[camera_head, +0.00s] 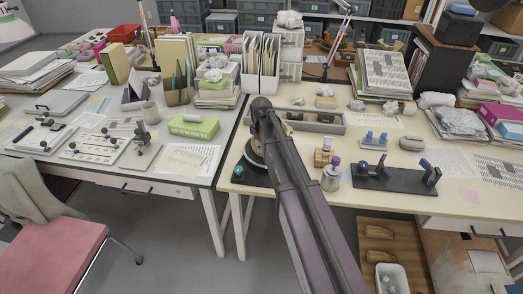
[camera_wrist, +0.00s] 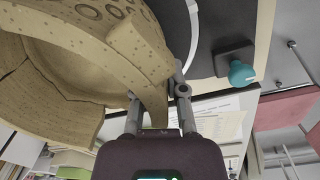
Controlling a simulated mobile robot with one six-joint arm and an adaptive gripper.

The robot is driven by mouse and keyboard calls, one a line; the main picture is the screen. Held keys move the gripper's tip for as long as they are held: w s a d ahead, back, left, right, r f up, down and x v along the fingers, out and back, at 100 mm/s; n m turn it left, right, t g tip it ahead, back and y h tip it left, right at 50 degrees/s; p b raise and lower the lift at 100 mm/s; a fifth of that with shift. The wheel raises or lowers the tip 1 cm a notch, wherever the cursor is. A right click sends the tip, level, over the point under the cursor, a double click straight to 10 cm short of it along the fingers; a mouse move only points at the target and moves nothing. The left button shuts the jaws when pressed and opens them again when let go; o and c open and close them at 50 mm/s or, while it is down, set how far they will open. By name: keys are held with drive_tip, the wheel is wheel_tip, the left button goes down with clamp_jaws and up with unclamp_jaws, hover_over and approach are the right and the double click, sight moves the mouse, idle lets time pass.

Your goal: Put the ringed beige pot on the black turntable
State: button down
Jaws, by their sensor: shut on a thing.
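The ringed beige pot (camera_wrist: 75,55) fills the left of the wrist view, with stamped rings on its outside and an open hollow facing the camera. My gripper (camera_wrist: 155,95) is shut on its rim wall, one finger on each side. The black turntable (camera_head: 246,175) with a teal knob lies at the table's left edge, just below the pot. Its black base (camera_wrist: 215,60) also shows in the wrist view. I cannot tell whether the pot touches it.
A grey divided tray (camera_head: 318,122) lies behind my arm. A small wooden block (camera_head: 323,157), a grey jar (camera_head: 331,178) and a black stand (camera_head: 395,178) are to the right. A green box (camera_head: 194,127) is on the left table, across a narrow gap.

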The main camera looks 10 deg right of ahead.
drive_tip(key=shift+f, duration=0.1)
idle(0.3)
drive_tip(key=c, duration=0.7)
unclamp_jaws()
drive_tip(key=shift+r, duration=0.2)
drive_tip(key=r+p, duration=1.1)
drive_tip(key=p, duration=0.1)
drive_tip(key=shift+s+a+r, duration=0.15)
drive_tip(key=shift+s+r, duration=0.1)
drive_tip(key=shift+r, duration=0.15)
drive_tip(key=shift+s, duration=0.1)
drive_tip(key=s+d+m, duration=0.1)
drive_tip(key=s+m, duration=0.2)
drive_tip(key=s, duration=0.4)
drive_tip(key=s+d+m, duration=0.2)
drive_tip(key=s+m, duration=0.2)
drive_tip(key=s, duration=0.4)
drive_tip(key=s+d+m, duration=0.1)
drive_tip(key=s+m, duration=0.2)
drive_tip(key=s, duration=0.5)
drive_tip(key=shift+d+m, duration=0.2)
drive_tip(key=shift+m, duration=0.1)
